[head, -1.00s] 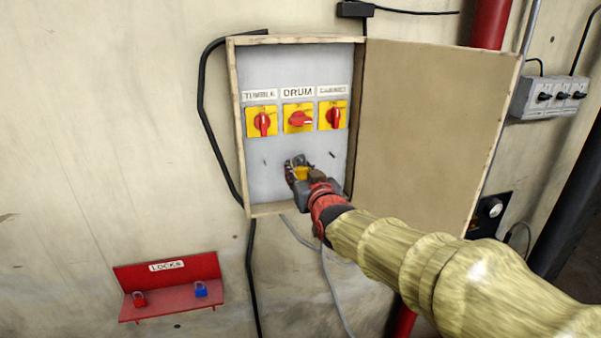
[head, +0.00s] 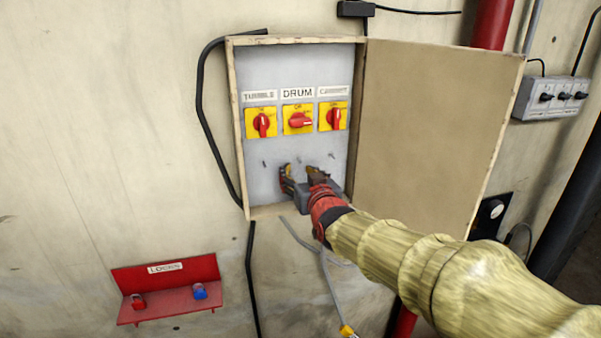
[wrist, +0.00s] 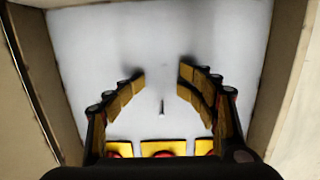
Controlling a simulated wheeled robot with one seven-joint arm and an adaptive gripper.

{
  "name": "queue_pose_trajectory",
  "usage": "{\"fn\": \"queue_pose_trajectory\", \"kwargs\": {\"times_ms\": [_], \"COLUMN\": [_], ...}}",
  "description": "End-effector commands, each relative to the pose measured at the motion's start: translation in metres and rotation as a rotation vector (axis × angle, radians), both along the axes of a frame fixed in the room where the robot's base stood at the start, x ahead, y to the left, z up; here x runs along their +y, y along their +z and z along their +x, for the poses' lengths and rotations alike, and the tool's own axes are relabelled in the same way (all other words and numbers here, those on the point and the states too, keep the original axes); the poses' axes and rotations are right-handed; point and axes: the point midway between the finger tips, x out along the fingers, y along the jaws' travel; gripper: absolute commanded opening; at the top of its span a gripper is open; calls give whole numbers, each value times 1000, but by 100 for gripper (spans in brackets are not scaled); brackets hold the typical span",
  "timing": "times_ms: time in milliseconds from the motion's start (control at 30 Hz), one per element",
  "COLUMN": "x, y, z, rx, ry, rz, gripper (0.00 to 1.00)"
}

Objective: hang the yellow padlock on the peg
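A small yellow object (head: 347,331), which looks like the yellow padlock, is low at the bottom edge of the head view, below the cabinet and apart from my gripper. My gripper (head: 304,172) is inside the open cabinet near its back panel. In the wrist view its fingers (wrist: 162,80) are spread apart with nothing between them. A thin peg (wrist: 162,108) sticks out of the panel between the fingers and is bare. In the head view small pegs show under the switches, including a left one (head: 264,163) and a right one (head: 331,155).
The cabinet (head: 238,130) has side walls around my gripper, and its door (head: 435,130) stands open at right. A red lock shelf (head: 170,300) at lower left holds a red padlock (head: 138,301) and a blue padlock (head: 200,291). Cables hang below the cabinet.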

Motion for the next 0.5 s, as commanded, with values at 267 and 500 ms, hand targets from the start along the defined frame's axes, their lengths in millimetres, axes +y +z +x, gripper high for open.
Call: {"fn": "queue_pose_trajectory", "kwargs": {"times_ms": [267, 500], "x": [0, -5], "y": [-2, 3], "z": [-1, -20], "rx": [4, 0], "ry": [0, 1], "rz": [-1, 0], "gripper": [51, 51]}}
